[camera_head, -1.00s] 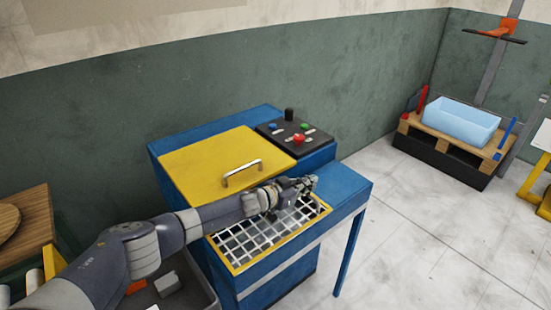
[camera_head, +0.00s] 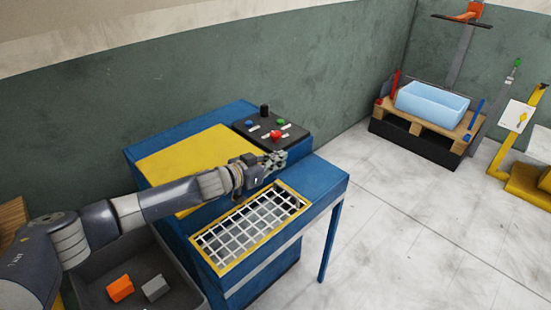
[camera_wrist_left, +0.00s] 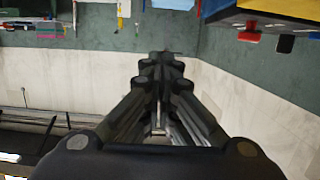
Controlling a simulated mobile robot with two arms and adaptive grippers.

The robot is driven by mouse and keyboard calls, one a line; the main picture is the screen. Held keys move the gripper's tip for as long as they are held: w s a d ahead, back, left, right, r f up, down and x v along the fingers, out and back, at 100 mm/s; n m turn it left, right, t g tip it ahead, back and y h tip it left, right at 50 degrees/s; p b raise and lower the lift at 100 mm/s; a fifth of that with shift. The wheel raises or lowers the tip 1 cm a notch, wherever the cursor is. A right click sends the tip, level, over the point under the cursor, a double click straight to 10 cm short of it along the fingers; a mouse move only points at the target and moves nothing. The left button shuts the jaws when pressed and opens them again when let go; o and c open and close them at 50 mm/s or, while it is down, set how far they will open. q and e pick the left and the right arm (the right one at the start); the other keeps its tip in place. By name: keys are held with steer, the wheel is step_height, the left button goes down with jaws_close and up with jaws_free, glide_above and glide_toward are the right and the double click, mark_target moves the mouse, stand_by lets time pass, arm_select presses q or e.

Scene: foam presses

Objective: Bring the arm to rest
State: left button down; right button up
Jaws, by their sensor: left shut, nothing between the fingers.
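My left arm comes in from the left in the head view. Its gripper (camera_head: 273,161) is shut and empty. It hangs above the blue press machine (camera_head: 325,180), between the yellow lid (camera_head: 180,160) and the grid tray (camera_head: 215,244), near the control panel. The lid's handle is hidden behind my arm. In the left wrist view the gripper (camera_wrist_left: 165,60) fills the middle with its fingers together, and the picture is upside down. My right gripper is not in view.
The dark control panel (camera_head: 262,128) has a red button (camera_head: 276,134). A grey bin (camera_head: 180,288) holds an orange block (camera_head: 120,288) and a grey block (camera_head: 155,288). A light blue tub (camera_head: 430,104) stands on a pallet (camera_head: 440,129).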

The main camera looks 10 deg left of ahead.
arm_select(q)
steer(key=s+d+f+n+g+y, duration=0.1)
steer(key=s+d+f, duration=0.35)
steer(key=s, duration=0.35)
steer(key=s+d+f+n+g+y, duration=0.1)
steer(key=s+d+f, duration=0.2)
steer(key=s+d, duration=0.35)
steer(key=s+a+f+n+g+y, duration=0.1)
steer(key=s+a+f+g+y, duration=0.15)
steer(key=s+a, duration=0.65)
steer(key=s+a+f+n+g+y, duration=0.1)
steer(key=s+a+f+g+y, duration=0.15)
steer(key=s+a, duration=0.65)
steer(key=s+a+f+n+g+y, duration=0.2)
steer(key=s+a+f, duration=0.15)
steer(key=s, duration=1.05)
step_height(320, 180, down, 25)
steer(key=b, duration=0.1)
steer(key=s+a+f+g+b, duration=0.1)
steer(key=s+a+f+g, duration=0.1)
steer(key=s+f, duration=1.6)
steer(key=shift+a+f+m, duration=0.35)
steer(key=shift+a+m, duration=0.05)
steer(key=shift+a, duration=0.3)
